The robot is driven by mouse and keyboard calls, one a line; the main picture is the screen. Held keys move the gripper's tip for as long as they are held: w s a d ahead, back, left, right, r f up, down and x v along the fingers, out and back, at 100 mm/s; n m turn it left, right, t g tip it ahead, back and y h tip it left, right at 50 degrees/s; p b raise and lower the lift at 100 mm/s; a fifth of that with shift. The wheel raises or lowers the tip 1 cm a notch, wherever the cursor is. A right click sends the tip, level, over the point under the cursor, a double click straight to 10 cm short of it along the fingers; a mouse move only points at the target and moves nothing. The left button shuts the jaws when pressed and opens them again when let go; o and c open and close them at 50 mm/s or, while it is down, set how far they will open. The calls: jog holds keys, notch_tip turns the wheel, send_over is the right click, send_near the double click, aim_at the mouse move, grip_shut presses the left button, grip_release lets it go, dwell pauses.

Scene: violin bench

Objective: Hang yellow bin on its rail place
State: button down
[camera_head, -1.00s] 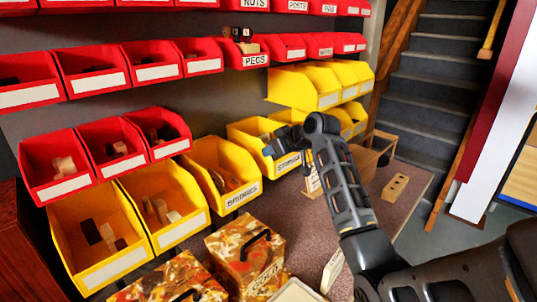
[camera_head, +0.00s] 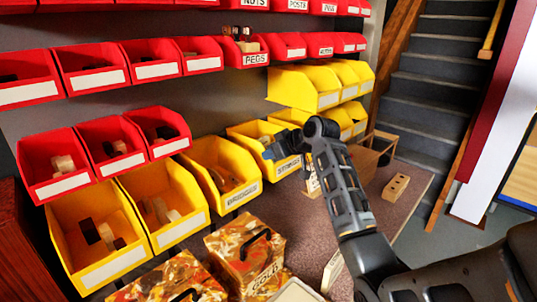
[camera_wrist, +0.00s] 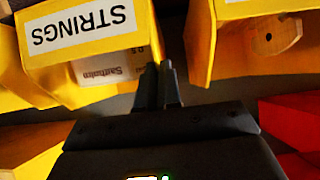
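The yellow STRINGS bin (camera_head: 250,131) is in the lower yellow row in the head view, right of the yellow BRIDGES bin (camera_head: 236,196).
Another yellow bin (camera_wrist: 205,40) is close on the fingers' other side in the wrist view. Red bins (camera_head: 150,66) line the rows above. Patterned boxes (camera_head: 245,262) stand on the bench in front. A wooden block (camera_head: 396,188) lies on the bench at right.

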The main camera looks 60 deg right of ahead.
jog(key=shift+f, duration=0.2)
jog(key=c, duration=1.2)
grip_release()
jog(key=shift+c, duration=0.2)
jog(key=v, duration=0.7)
jog(key=shift+s+r+b, duration=0.2)
jog(key=shift+s+b, duration=0.1)
jog(key=shift+s, duration=0.05)
jog(key=shift+a+r, duration=0.1)
